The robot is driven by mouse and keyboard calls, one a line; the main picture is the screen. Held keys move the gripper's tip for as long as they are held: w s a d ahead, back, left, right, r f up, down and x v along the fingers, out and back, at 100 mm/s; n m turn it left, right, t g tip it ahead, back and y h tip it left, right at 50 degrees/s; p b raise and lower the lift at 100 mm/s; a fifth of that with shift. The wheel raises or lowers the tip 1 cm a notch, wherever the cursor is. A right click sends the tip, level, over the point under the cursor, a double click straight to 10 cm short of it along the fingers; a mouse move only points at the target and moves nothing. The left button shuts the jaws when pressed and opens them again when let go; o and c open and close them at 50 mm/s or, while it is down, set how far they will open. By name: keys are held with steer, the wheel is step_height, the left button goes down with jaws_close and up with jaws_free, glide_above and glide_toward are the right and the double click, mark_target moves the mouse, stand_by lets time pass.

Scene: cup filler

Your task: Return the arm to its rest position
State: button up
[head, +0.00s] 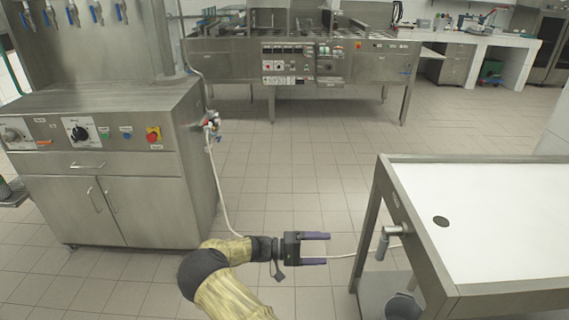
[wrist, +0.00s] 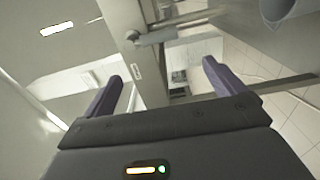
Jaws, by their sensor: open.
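My gripper (head: 316,248) extends to the right at the lower middle of the head view, over the tiled floor. Its two purple fingers are apart with nothing between them. In the wrist view my gripper (wrist: 160,80) shows both fingers spread and empty, with the table frame and a pipe beyond them. My arm is bent, with its yellow sleeve low in the head view.
A steel cabinet machine (head: 125,165) with knobs and taps stands at left. A white-topped table (head: 490,215) is at right, with a drain pipe (head: 387,240) and a bucket (head: 403,306) below. Open tiled floor lies between. A long steel machine (head: 300,65) stands behind.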

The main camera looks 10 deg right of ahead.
steer(key=s+d+g+y, duration=0.2)
steer(key=s+d+y, duration=0.2)
steer(key=s+y, duration=0.5)
steer(key=s+a+r+n+t+y, duration=0.1)
steer(key=s+a+r+t+y, duration=0.25)
steer(key=s+r, duration=0.25)
steer(key=s+a+r+n+t+y, duration=0.1)
steer(key=s+a+r+t+y, duration=0.25)
steer(key=s+r+y, duration=0.2)
steer(key=w+p+v, duration=0.2)
steer(key=p+v, duration=0.9)
steer(key=w+r+p+v, duration=0.1)
steer(key=w+p+v, duration=0.1)
steer(key=p+v, duration=0.9)
steer(key=shift+w+a, duration=0.1)
steer(key=shift+a, duration=0.05)
